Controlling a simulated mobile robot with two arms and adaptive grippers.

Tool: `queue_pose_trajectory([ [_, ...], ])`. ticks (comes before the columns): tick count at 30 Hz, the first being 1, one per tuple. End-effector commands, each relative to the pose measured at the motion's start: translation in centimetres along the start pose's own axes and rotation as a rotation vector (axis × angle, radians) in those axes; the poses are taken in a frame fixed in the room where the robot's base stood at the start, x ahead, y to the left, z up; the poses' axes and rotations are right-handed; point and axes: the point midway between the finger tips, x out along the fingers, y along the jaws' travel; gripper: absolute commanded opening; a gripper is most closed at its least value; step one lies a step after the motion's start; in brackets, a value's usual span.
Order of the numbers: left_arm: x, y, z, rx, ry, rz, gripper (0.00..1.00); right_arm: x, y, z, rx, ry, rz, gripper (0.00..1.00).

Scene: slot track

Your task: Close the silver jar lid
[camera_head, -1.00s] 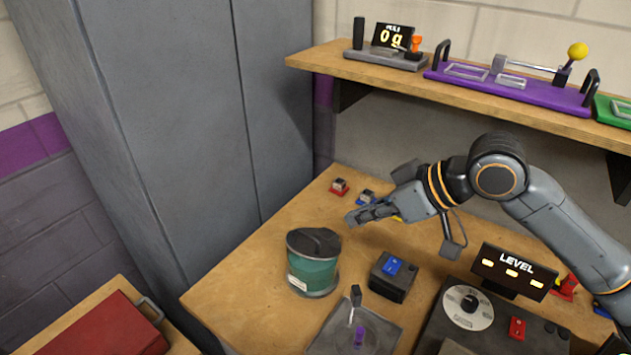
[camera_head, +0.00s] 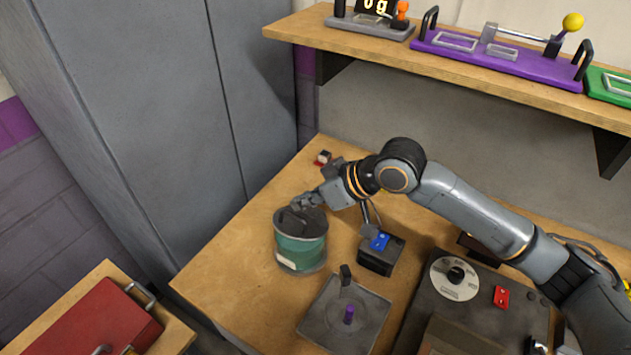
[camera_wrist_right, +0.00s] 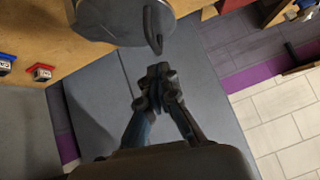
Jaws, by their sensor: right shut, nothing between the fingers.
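The jar (camera_head: 300,252) has a teal body with a pale label and stands on the wooden table. Its grey lid (camera_head: 290,219) is at the top; I cannot tell whether it sits fully flush. In the right wrist view the round silver lid (camera_wrist_right: 115,18) with its bar handle (camera_wrist_right: 153,30) fills the upper middle. My right gripper (camera_head: 302,202) is shut and empty at the far side of the jar top, partly covering it. In the wrist view its fingertips (camera_wrist_right: 156,72) are close to the handle; contact is unclear. My left gripper is not in view.
A black box with a blue switch (camera_head: 380,241) stands right of the jar. A grey plate with a purple peg (camera_head: 349,314) is in front. A dark console (camera_head: 470,320) is at right. A shelf (camera_head: 480,75) hangs above. A red case (camera_head: 90,325) lies lower left.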

Motion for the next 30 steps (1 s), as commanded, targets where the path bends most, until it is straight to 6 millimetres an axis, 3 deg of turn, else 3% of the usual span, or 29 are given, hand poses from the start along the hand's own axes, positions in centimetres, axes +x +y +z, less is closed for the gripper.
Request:
queue_pose_trajectory([
  [6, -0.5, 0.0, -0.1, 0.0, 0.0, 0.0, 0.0, 1.2, 0.0, 1.2, 0.0, 0.0, 0.0, 0.0],
  [17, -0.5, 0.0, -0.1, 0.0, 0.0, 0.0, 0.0, 1.3, 0.0, 1.3, -0.001, 0.001, 0.001, 0.0],
  [24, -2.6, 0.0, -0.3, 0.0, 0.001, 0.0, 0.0, 2.8, -1.9, 3.0, 0.003, -0.002, -0.004, 0.0],
  [30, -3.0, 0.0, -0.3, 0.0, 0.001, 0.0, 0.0, 4.1, -2.5, 4.3, 0.0, 0.0, 0.0, 0.0],
])
